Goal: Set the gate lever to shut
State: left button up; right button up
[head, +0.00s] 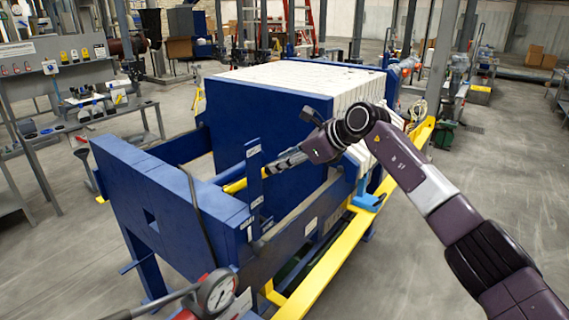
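A lever with a yellow grip (235,186) shows between the blue end frame and the plate pack of the filter press. It seems to be the gate lever. It lies beside an upright blue post (255,176) that carries small white labels, too small to read. My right gripper (270,168) reaches in from the right, its fingertips close to the post and the lever. Whether it touches either is unclear. Its fingers look narrow from this side, and I cannot tell whether they are open or shut. My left gripper is out of view.
The filter press's white plate pack (300,77) stands behind the lever. A yellow rail (335,268) runs along its right side. A pressure gauge (217,293) and a grey handle (155,305) are at the front. A workbench (85,120) stands left. The floor at right is open.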

jog(key=o, duration=0.3)
jog(key=shift+a, duration=0.15)
jog(key=shift+f, duration=0.1)
jog(key=v, duration=1.2)
jog(key=shift+w, duration=0.1)
